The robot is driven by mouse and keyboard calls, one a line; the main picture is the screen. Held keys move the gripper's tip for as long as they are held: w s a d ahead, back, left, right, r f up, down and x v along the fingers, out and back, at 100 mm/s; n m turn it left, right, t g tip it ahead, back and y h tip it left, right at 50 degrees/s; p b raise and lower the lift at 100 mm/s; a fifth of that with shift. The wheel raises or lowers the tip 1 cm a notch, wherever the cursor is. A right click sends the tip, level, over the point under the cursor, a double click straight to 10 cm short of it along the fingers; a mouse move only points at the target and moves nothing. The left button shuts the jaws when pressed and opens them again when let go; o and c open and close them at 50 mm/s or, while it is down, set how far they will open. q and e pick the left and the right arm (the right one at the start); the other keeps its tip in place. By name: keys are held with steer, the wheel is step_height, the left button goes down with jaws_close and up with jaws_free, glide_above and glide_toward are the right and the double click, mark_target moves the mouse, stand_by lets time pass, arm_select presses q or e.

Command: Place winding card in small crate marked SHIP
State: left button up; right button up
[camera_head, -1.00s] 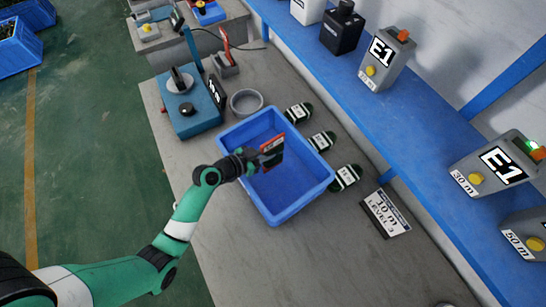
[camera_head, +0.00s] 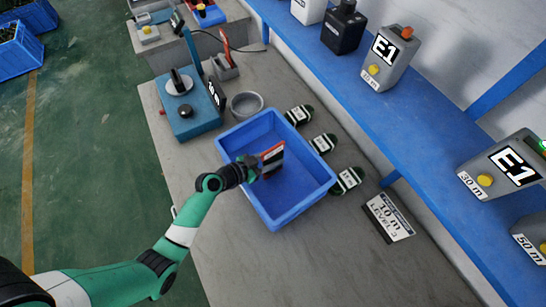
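A winding card (camera_head: 271,157), red-edged with white and dark faces, is at the tip of my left gripper (camera_head: 259,170). The gripper appears shut on it and holds it tilted inside the outline of a blue open crate (camera_head: 305,205). The card's height above the crate floor is hard to judge. The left arm reaches over the crate's left wall. No SHIP mark shows on the crate from this side. My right gripper is not in view.
Several dark green bundles with white labels (camera_head: 323,143) lie right of the crate. A grey ring (camera_head: 247,104) and blue machine (camera_head: 188,108) are behind. A blue shelf (camera_head: 415,130) with E1 boxes runs along the right.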

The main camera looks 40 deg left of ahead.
arm_select(q)
steer(key=shift+r, duration=0.1)
steer(key=shift+s+r, duration=0.15)
steer(key=shift+s, duration=0.05)
steer(key=p+v, duration=0.3)
steer(key=v, duration=0.8)
steer(key=shift+s+p, duration=0.3)
steer(key=shift+p, duration=0.05)
steer(key=shift+r, duration=0.15)
